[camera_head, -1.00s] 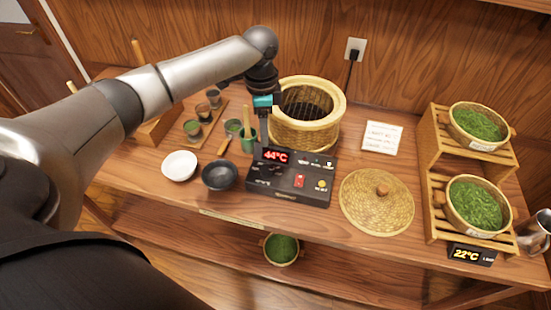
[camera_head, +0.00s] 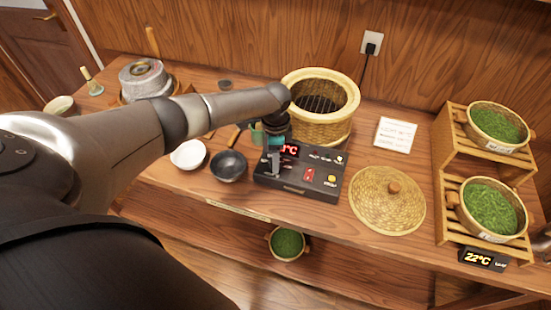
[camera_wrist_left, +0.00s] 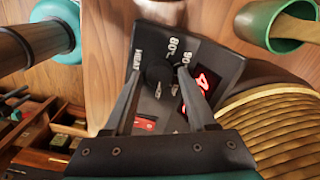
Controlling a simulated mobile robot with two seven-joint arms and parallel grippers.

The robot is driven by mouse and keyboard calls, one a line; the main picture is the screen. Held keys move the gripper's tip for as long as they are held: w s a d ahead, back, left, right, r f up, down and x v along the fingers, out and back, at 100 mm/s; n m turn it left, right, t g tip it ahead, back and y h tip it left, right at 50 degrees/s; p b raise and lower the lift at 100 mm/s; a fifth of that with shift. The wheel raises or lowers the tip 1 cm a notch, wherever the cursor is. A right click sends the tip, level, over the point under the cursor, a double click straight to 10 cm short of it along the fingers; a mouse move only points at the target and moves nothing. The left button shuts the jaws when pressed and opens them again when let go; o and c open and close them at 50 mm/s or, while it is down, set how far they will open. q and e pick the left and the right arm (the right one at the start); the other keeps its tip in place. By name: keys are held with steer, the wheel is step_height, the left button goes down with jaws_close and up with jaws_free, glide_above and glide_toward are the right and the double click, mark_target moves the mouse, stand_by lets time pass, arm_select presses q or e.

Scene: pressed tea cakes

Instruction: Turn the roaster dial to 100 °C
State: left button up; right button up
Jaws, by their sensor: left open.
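The roaster control box (camera_head: 318,191) is a black panel in front of the woven roaster (camera_head: 335,128). Its red temperature display (camera_head: 291,150) is partly hidden by my arm. In the left wrist view, the dial (camera_wrist_left: 159,74) is a dark round knob with white marks around it, including 80°C, 90 and HEAT. My left gripper (camera_head: 274,170) is low over the left part of the box. In the wrist view its fingers (camera_wrist_left: 160,72) are open, one on each side of the dial. I cannot tell whether they touch it.
A white bowl (camera_head: 188,154) and a black bowl (camera_head: 228,166) stand left of the box. A woven lid (camera_head: 388,212) lies to its right. A green cup (camera_wrist_left: 268,27) is close to the gripper. Wooden racks with tea baskets (camera_head: 496,122) stand at the right.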

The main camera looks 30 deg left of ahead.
arm_select(q)
steer(key=shift+f, duration=0.15)
jaws_close()
stand_by(0.4)
